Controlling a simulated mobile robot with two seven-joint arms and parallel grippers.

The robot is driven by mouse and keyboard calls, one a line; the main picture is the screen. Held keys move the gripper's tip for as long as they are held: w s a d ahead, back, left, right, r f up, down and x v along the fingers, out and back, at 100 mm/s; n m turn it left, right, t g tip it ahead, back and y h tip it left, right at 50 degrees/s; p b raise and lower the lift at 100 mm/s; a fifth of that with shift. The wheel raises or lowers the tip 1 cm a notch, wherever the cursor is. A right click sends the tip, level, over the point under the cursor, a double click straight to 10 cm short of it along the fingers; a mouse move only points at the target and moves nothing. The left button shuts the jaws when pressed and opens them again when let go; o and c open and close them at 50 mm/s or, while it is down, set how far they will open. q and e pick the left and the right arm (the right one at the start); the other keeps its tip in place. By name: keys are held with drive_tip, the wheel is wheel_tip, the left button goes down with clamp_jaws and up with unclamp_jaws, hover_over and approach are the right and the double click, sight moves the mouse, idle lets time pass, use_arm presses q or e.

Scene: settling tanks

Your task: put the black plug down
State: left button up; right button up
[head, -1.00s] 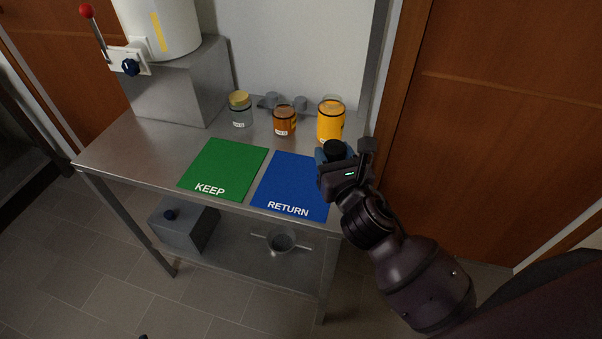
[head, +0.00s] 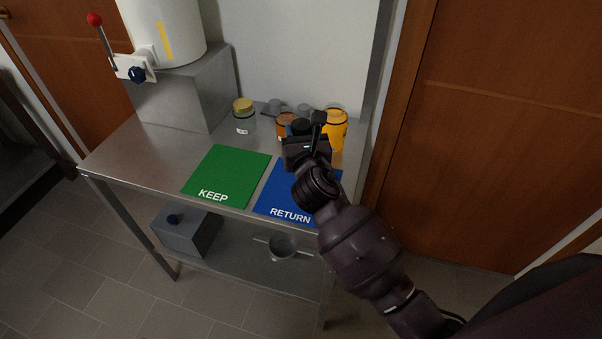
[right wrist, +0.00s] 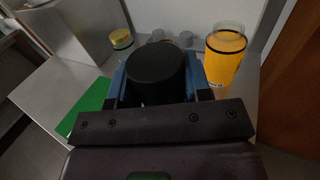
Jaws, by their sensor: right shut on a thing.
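The black plug (right wrist: 155,73) is a dark round-topped piece between the blue fingers of my right gripper (right wrist: 159,88) in the right wrist view. In the head view my right gripper (head: 302,130) is over the back part of the blue RETURN mat (head: 273,204), in front of the jars, and its body largely hides the plug (head: 301,124). The gripper is shut on the plug. Whether the plug touches anything below cannot be told. My left gripper is not in view.
The green KEEP mat (head: 227,177) lies left of the blue one. Behind stand a yellow-lidded jar (head: 243,117), a brown jar (head: 287,119) partly hidden, and an orange jar (head: 336,130). Grey plugs (head: 275,106) lie at the back. A white tank (head: 164,30) stands at left on a grey block.

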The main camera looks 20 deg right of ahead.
wheel_tip(320, 180, down, 7)
drive_tip(key=shift+r+b, duration=0.1)
drive_tip(key=shift+b, duration=1)
drive_tip(key=shift+f, duration=0.6)
wheel_tip(320, 180, down, 4)
drive_tip(key=shift+b, duration=1.25)
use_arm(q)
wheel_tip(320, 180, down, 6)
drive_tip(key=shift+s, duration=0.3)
use_arm(e)
drive_tip(key=shift+r, duration=0.2)
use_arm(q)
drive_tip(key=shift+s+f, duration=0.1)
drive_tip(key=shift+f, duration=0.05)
use_arm(e)
drive_tip(key=shift+f, duration=0.15)
drive_tip(key=o, duration=0.5)
drive_tip(key=shift+f, duration=0.1)
drive_tip(key=shift+c, duration=0.2)
drive_tip(key=o, duration=0.5)
drive_tip(key=shift+c, duration=0.2)
